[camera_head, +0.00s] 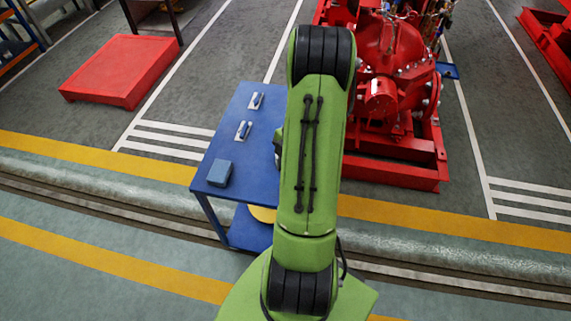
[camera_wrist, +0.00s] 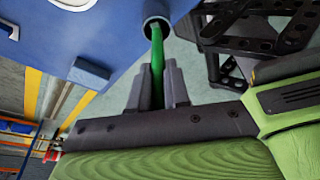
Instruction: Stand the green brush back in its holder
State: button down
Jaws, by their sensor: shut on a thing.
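In the wrist view my gripper (camera_wrist: 157,72) is shut on the green brush (camera_wrist: 157,70), which stands out between the two fingers. The far end of the brush overlaps the mouth of a round grey holder (camera_wrist: 148,12) at the blue table. I cannot tell how deep the end sits inside the holder, or whether it touches the rim. The rest of the brush is hidden between the fingers. In the head view my arm covers the brush and the holder.
The blue table (camera_head: 228,128) carries a blue box (camera_head: 219,173) and two small pale plates with items (camera_head: 243,131). A red pump (camera_head: 385,90) stands close on the right. A red platform (camera_head: 122,70) lies on the floor at upper left.

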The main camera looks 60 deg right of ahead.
jog(key=shift+f+b, duration=0.45)
jog(key=shift+f, duration=0.1)
jog(key=c, duration=1)
grip_release()
jog(key=shift+r+p, duration=3.15)
jog(key=shift+r, duration=1.4)
